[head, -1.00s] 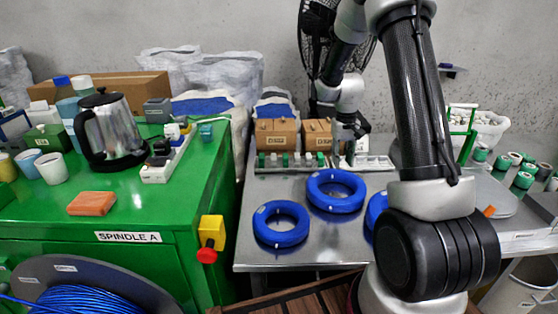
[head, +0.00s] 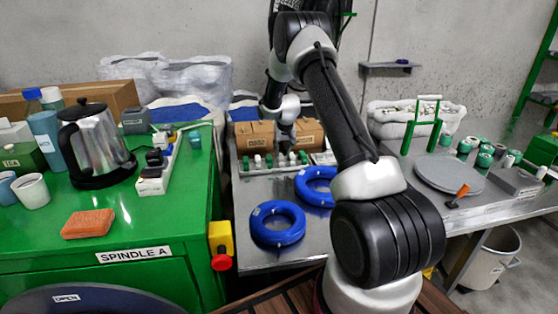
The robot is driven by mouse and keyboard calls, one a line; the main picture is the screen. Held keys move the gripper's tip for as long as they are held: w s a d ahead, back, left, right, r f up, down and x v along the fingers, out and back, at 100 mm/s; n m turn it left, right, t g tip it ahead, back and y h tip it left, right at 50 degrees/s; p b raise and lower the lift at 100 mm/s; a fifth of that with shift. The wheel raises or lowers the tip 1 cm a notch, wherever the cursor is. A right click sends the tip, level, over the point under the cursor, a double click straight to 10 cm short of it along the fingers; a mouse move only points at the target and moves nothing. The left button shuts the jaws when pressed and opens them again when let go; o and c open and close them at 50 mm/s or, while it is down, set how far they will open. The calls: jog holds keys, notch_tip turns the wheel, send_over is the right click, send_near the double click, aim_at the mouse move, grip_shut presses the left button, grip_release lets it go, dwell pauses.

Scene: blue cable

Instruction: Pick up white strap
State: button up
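I cannot clearly pick out a white strap. Small white marks show on the left blue cable coil (head: 277,223) and on the second blue coil (head: 315,188), which my arm partly covers. A row of small green and white pieces (head: 272,161) stands in front of the cardboard boxes (head: 256,134). My gripper (head: 286,143) points down at the boxes, just behind or above that row. It is small and dark, so I cannot tell whether its fingers are open or hold anything.
The grey metal table (head: 250,257) has bare room around the left coil. The green cabinet (head: 150,215) at left carries a kettle (head: 94,145), cups and a power strip (head: 160,172). At right are a white bin (head: 385,122), green-and-white spools and a round grey plate (head: 448,174).

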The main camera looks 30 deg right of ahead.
aim_at(281, 156)
jog(key=x, duration=0.6)
jog(key=shift+w+a+f, duration=0.1)
jog(key=shift+w+f, duration=0.05)
jog(key=shift+f, duration=0.15)
jog(key=c, duration=0.5)
